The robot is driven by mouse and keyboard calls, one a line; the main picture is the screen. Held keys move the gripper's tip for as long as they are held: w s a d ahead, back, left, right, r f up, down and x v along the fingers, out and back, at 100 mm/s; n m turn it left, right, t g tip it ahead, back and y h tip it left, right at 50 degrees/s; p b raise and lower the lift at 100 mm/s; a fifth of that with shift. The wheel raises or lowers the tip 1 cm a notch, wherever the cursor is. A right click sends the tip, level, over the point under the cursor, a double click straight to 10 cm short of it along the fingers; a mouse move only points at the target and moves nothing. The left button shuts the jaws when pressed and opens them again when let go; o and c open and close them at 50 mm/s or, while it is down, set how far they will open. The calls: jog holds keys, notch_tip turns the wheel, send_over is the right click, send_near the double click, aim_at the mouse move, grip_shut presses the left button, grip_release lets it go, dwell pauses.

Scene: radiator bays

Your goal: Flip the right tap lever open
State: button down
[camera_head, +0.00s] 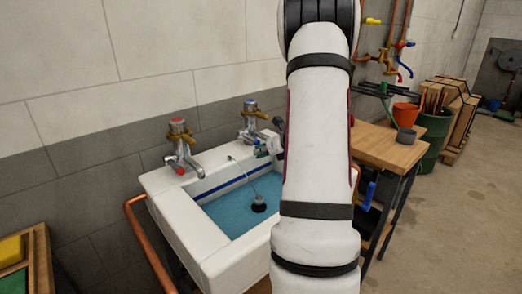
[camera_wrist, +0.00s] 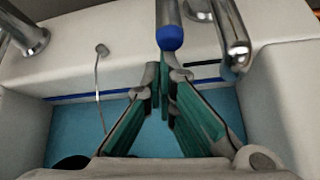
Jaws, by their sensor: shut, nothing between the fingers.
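The right tap (camera_head: 249,118) stands on the back ledge of the white sink, with a blue mark on top. Its blue-ended lever (camera_wrist: 170,36) points toward my gripper in the wrist view, and its chrome spout (camera_wrist: 234,52) is to the right of the lever. My gripper (camera_wrist: 165,74) is shut and empty, its teal-padded fingertips just below the blue end; I cannot tell whether they touch it. In the head view my gripper (camera_head: 268,146) is in front of the right tap and hides its lower part. The left tap (camera_head: 178,143) has a red mark and a red-ended lever.
The sink (camera_head: 188,215) holds blue water and a dark plug on a chain (camera_head: 258,203). A copper pipe (camera_head: 147,240) runs along its left side. A wooden bench (camera_head: 385,147) stands to the right, and a tiled wall is close behind the taps.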

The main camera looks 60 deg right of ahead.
jog(key=shift+r+g+p, duration=0.4)
jog(key=shift+r+p, duration=0.1)
jog(key=shift+p, duration=0.85)
jog(key=w+r+g+y+p, duration=0.1)
jog(key=w+r+g+p, duration=0.1)
jog(key=r+g+p, duration=0.2)
jog(key=w+d+r+g+p, duration=0.1)
jog(key=w+r+g+p, duration=0.1)
jog(key=r, duration=0.4)
jog(key=shift+w+r+g+y+p, duration=0.2)
jog(key=shift+w+g+y+p, duration=0.15)
jog(key=shift+g+p, duration=0.8)
jog(key=shift+w+d+r+t, duration=0.1)
jog(key=shift+r+t, duration=0.15)
jog(key=shift+t, duration=0.1)
